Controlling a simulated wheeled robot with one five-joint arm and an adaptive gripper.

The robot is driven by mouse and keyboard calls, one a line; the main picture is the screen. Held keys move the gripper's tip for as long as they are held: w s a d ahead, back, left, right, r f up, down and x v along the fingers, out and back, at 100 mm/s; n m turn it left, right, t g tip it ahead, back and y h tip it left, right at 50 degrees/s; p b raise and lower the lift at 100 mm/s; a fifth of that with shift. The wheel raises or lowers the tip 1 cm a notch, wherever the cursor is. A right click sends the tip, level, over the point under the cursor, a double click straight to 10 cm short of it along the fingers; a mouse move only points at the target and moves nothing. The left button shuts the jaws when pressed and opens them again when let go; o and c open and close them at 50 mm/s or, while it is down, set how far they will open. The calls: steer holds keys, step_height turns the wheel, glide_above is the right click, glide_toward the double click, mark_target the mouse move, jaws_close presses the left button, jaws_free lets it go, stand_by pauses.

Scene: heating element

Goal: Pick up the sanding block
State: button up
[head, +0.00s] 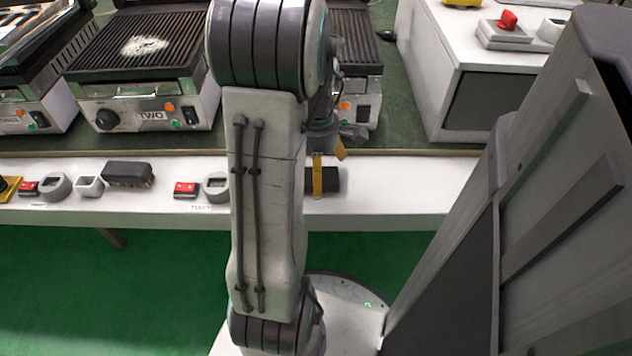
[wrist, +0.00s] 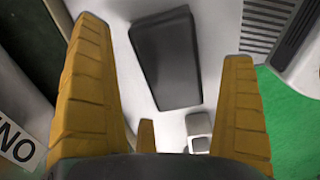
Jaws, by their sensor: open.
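A dark grey rectangular block, which I take as the sanding block (head: 329,180), lies on the white ledge of the bench. In the head view one yellow finger covers part of it. In the wrist view the block (wrist: 167,60) shows whole between the fingers and lies slightly tilted. My gripper (head: 329,164) is open and above the block, with its yellow fingers apart. In the wrist view the fingers of my gripper (wrist: 164,42) stand to either side of the block with nothing held. I cannot tell how high the fingertips are above it.
Another dark block (head: 128,174), a white cup-like piece (head: 90,186), a grey ring (head: 56,186) and red switches (head: 186,189) stand along the ledge to the left. Grills (head: 150,50) stand behind. The ledge right of the block is clear.

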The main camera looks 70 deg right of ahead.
step_height(320, 180, down, 2)
steer(key=shift+f+b, duration=0.15)
steer(key=shift+b, duration=0.15)
steer(key=c, duration=1.2)
